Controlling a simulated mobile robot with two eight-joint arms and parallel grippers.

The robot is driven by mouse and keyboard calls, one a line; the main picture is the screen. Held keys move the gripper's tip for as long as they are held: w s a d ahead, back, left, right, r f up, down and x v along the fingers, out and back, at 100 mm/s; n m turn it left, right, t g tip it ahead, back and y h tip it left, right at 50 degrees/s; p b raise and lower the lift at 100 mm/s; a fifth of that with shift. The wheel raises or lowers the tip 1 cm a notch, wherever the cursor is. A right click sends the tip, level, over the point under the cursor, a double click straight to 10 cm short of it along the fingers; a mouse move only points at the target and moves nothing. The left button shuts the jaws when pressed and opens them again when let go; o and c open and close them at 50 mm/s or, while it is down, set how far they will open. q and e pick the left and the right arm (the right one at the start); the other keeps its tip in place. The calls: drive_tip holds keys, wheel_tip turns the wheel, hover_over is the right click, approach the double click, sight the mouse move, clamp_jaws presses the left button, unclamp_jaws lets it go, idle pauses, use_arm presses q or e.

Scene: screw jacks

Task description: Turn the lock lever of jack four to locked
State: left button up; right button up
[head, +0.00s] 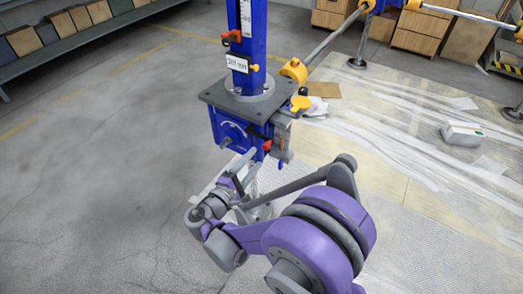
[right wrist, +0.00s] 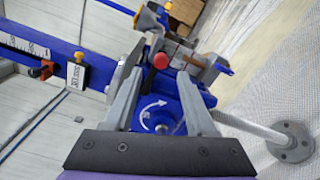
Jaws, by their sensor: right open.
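A blue screw jack (head: 232,125) with a grey square plate stands at the upper middle of the head view. A white curved arrow marks its housing, which also shows in the right wrist view (right wrist: 153,108). A lever with a red end (head: 266,145) is on the housing's right side; a red knob, apparently the same lever's, shows in the right wrist view (right wrist: 160,61). My right gripper (head: 245,164) is just below and in front of the housing. Its fingers are apart in the right wrist view (right wrist: 160,92), with the housing and red knob between or beyond them. I cannot tell any contact.
The jack's blue column (head: 246,45) carries a scale, a red pointer and a label (head: 238,63). A yellow-ended rod (head: 293,70) runs off to the upper right. A white box (head: 463,134) lies on the plastic sheeting at right. Shelves stand upper left; the left floor is clear.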

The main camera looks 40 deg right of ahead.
use_arm(q)
drive_tip(key=shift+r, duration=0.1)
use_arm(e)
drive_tip(key=shift+v, duration=1.7)
drive_tip(key=s+d+f+m+g+y, duration=0.25)
drive_tip(key=s+f+y, duration=0.35)
drive_tip(key=s+y, duration=0.4)
drive_tip(key=s+a+f+m+y, duration=0.2)
drive_tip(key=s+a+m+y, duration=0.4)
drive_tip(key=s+a, duration=0.35)
use_arm(q)
wheel_tip(320, 180, up, 19)
drive_tip(key=w+p, duration=0.2)
drive_tip(key=p, duration=1.5)
drive_tip(key=shift+t, duration=0.4)
use_arm(e)
wheel_tip(320, 180, up, 19)
drive_tip(key=w, duration=0.2)
drive_tip(key=shift+w+a+t+y, duration=0.25)
drive_tip(key=shift+a+t+y, duration=0.1)
drive_tip(key=shift+t, duration=0.1)
